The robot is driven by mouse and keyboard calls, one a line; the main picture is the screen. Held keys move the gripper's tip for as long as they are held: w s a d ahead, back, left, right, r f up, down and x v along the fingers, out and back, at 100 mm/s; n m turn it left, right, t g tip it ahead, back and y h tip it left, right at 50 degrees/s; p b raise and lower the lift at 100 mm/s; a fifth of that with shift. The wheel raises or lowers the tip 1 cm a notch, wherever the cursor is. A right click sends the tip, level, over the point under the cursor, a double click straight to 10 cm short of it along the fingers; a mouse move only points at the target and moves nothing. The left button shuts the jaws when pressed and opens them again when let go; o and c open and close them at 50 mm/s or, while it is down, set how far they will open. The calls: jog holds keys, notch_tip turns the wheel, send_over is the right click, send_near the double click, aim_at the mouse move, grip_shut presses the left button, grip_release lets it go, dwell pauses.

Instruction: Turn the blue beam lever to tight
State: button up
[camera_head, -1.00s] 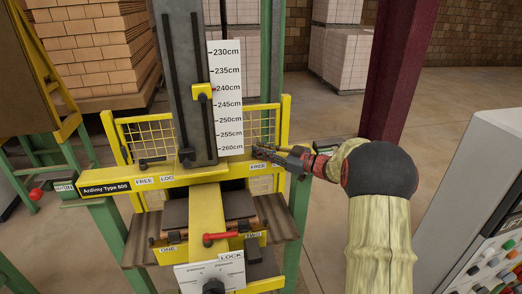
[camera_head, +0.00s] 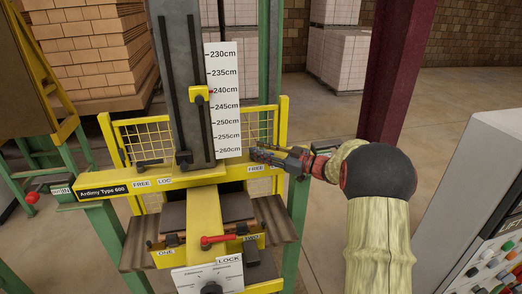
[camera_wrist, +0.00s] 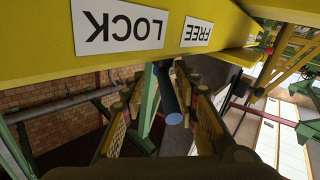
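In the wrist view, a dark blue-grey lever (camera_wrist: 166,90) with a pale blue round end hangs below the yellow beam (camera_wrist: 250,22), between the fingers of my gripper (camera_wrist: 162,76). The fingers stand apart on either side of it, and I see no clear contact. The beam carries FREE and LOCK labels, upside down in this view. In the head view, my gripper (camera_head: 256,155) is at the right end of the yellow beam (camera_head: 205,175), by the right FREE label. The lever is not distinguishable there. No label reading "tight" is visible.
A height scale (camera_head: 223,100) stands above the beam beside a grey column (camera_head: 181,75). A red lever (camera_head: 218,240) and a LOCK dial plate (camera_head: 205,277) are lower in front. Yellow mesh guards (camera_head: 150,140) flank the column. A control panel (camera_head: 480,220) stands at right.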

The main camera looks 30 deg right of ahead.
jog(key=v, duration=1.2)
jog(key=shift+c, duration=0.3)
